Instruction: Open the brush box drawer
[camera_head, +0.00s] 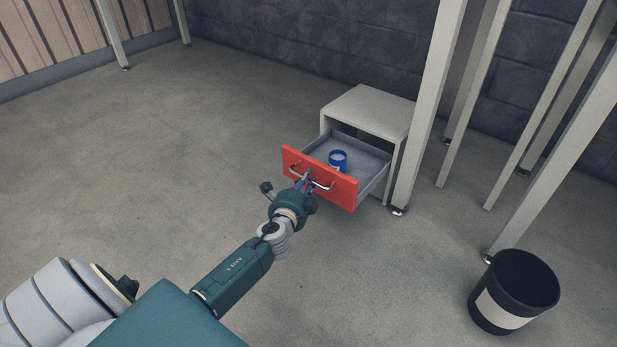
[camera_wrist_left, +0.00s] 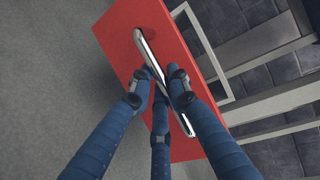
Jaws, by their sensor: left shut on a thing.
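The brush box (camera_head: 372,106) is a small light grey cabinet standing on the floor by the dark block wall. Its drawer has a red front (camera_head: 341,189) and stands pulled out, with its grey inside showing. A blue cylindrical thing (camera_head: 338,160) stands in the drawer. My left gripper (camera_head: 306,182) is at the drawer front, shut on the metal bar handle (camera_head: 324,185). In the left wrist view the blue fingers (camera_wrist_left: 162,84) close around the handle (camera_wrist_left: 181,119) against the red front (camera_wrist_left: 125,42). My right gripper is not in view.
A black bin (camera_head: 514,290) with a pale label stands on the floor at the lower right. Light metal legs (camera_head: 430,110) rise right beside the cabinet. The concrete floor (camera_head: 190,140) left of the drawer is clear.

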